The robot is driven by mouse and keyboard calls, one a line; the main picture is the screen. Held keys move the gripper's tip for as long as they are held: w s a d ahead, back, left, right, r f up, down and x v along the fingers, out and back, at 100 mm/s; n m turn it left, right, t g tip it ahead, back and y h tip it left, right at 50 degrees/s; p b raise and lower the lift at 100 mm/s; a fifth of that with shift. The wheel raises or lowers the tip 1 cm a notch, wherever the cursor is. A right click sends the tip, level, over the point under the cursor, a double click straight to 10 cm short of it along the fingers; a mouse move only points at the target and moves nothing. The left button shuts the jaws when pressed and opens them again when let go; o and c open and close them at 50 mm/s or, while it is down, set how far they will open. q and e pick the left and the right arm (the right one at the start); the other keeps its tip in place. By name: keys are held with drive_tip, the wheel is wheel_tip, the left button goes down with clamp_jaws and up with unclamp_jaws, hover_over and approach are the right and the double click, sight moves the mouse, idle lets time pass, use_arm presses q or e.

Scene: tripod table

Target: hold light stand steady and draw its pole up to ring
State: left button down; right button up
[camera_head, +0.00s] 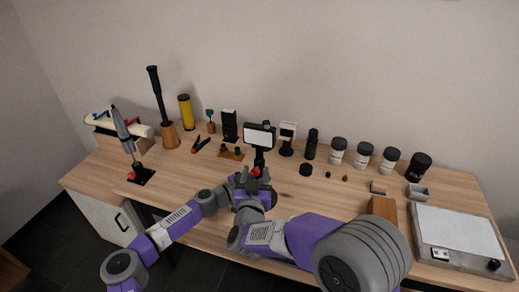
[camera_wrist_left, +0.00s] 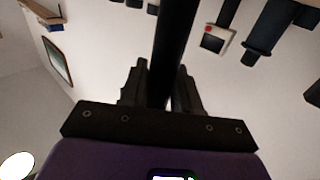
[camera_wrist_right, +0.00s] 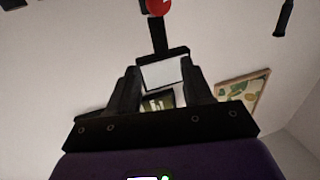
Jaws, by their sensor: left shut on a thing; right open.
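The light stand has a pale panel (camera_head: 259,135) in a dark frame on top of a black pole (camera_head: 259,158), near the middle of the table. My left gripper (camera_wrist_left: 161,85) is shut on the black pole (camera_wrist_left: 176,40), which runs between its fingers in the left wrist view. My right gripper (camera_head: 262,179) is close to the stand, in front of the pole. In the right wrist view its fingers are open (camera_wrist_right: 161,72), with the panel (camera_wrist_right: 163,73) and a red knob (camera_wrist_right: 159,6) beyond them. I cannot make out a ring.
A grey tool on a tripod base (camera_head: 142,177) stands left. A black-handled tool (camera_head: 157,95), a yellow cylinder (camera_head: 186,112) and several small items line the back. White-labelled jars (camera_head: 362,155) stand right, with a wooden block (camera_head: 382,207) and a flat device (camera_head: 456,240) nearer.

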sight(259, 151)
drive_tip(key=w, duration=0.7)
drive_tip(key=w+d, duration=0.1)
drive_tip(key=w, duration=0.3)
drive_tip(key=shift+w, duration=0.3)
clamp_jaws()
